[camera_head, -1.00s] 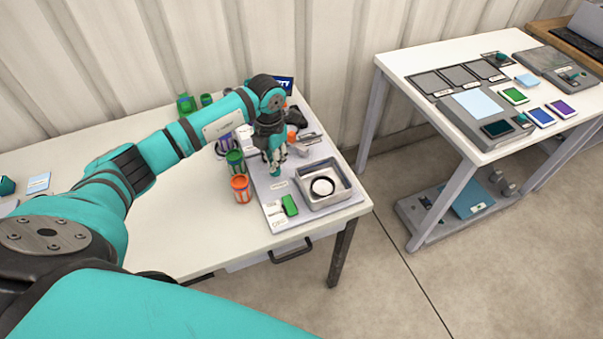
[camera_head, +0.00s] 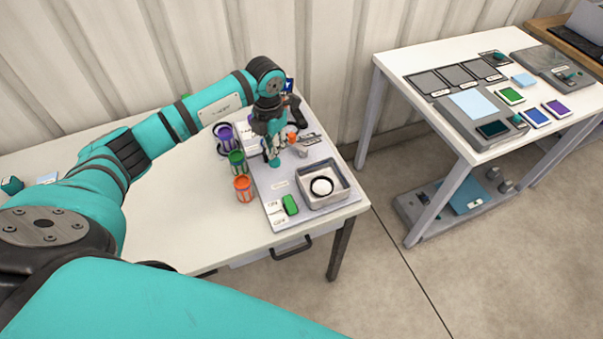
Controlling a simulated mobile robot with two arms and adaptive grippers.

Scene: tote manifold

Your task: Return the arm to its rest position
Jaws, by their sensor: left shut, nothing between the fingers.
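My left arm (camera_head: 205,110) is teal with black joints and reaches in from the left over the white table. My left gripper (camera_head: 272,160) is at its end, pointing down over the grey board (camera_head: 262,188). It is shut, with nothing seen in it. It is behind and to the left of a square metal tray (camera_head: 322,185) that holds a round white item. My right gripper is not in view.
Purple, green and orange canisters (camera_head: 242,188) stand in a row left of the board. A green block (camera_head: 290,204) lies on the board's front part. A second white table (camera_head: 440,58) with panels stands at the right, across open floor (camera_head: 385,270).

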